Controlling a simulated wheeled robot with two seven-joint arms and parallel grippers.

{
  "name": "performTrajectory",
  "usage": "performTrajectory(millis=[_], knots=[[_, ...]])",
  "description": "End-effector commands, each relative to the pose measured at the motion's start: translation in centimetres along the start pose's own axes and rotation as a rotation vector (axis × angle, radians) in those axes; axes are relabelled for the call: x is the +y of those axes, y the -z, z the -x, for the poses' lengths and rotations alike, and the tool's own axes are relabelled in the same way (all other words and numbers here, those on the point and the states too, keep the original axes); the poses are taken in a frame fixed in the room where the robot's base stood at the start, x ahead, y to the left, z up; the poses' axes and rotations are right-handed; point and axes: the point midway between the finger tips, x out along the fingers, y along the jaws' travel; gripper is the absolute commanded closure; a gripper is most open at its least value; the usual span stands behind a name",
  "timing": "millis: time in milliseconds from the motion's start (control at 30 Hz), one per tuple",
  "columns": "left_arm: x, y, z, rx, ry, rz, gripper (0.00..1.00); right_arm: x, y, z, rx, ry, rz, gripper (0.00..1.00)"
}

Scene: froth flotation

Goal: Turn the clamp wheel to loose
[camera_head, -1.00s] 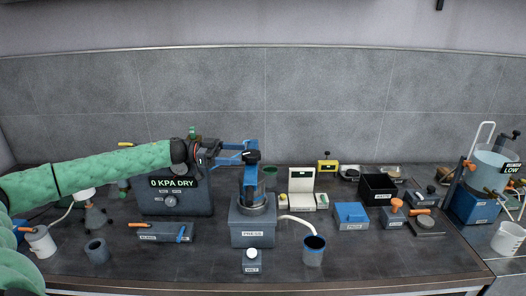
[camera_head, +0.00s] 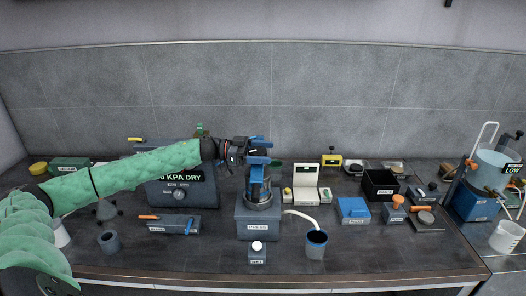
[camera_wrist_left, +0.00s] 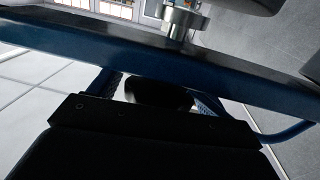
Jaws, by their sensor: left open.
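The filter press (camera_head: 258,222) is a grey block in mid-table with a blue-framed cylinder (camera_head: 259,190) on top. My left gripper (camera_head: 262,151) is open, with its blue fingers right at the top of the cylinder. The black clamp wheel there is hidden behind the gripper in the head view. In the left wrist view a dark rounded thing (camera_wrist_left: 158,93), likely the wheel, shows between blue gripper parts. I cannot tell whether the fingers touch it. My right gripper is not in view.
A grey box (camera_head: 183,195) with a "KPA DRY" display stands left of the press, partly behind my left arm. A blue-rimmed cup (camera_head: 316,243) stands at the hose on the right. A white-knobbed block (camera_head: 257,252) is in front. The front table strip is mostly clear.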

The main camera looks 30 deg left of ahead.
Motion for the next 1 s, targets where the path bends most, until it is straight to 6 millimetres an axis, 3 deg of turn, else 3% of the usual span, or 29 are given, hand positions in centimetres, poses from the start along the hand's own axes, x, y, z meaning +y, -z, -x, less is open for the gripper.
performTrajectory(millis=[133, 367, 667, 1000], knots=[[0.0, -0.01, 0.02, 0.0, 0.0, 0.0, 0.25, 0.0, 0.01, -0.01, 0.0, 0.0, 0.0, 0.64], [0.01, 0.0, 0.03, 0.0, 0.0, 0.0, 0.68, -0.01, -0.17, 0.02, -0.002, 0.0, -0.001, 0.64], [0.0, -0.02, 0.05, 0.0, 0.032, 0.001, 0.68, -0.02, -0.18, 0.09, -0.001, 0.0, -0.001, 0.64], [-0.25, -0.13, 0.1, -0.003, 0.243, 0.003, 0.68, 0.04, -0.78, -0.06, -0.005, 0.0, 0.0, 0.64]])
